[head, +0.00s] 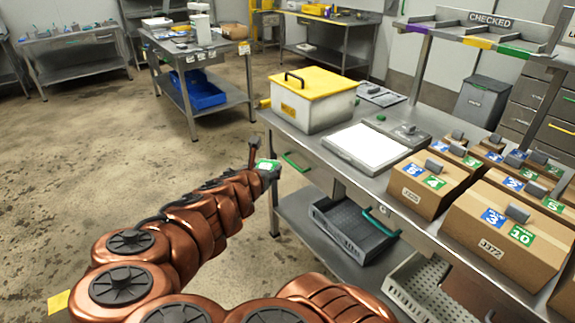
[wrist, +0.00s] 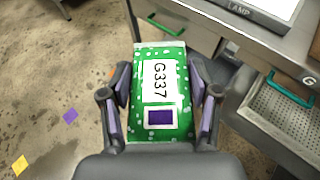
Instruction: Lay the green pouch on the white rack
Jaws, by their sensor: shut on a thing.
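The green pouch (wrist: 160,125) has white dots, a white label reading G337 and a dark purple square. My gripper (wrist: 162,110) is shut on its sides, one finger along each long edge. In the head view the pouch (head: 266,166) shows small at the end of my arm, held in the air in front of the bench's left end. My gripper (head: 264,172) is small there. I cannot pick out a white rack for certain. A pale perforated basket (head: 425,300) is partly visible on the lower shelf at the lower right.
The steel bench (head: 330,150) bears a yellow-lidded white box (head: 325,108), a white lamp panel (head: 367,146) and cardboard cartons (head: 425,190). A grey basket (head: 350,232) sits on the shelf below. A side table (head: 200,60) stands farther back. The floor at left is open.

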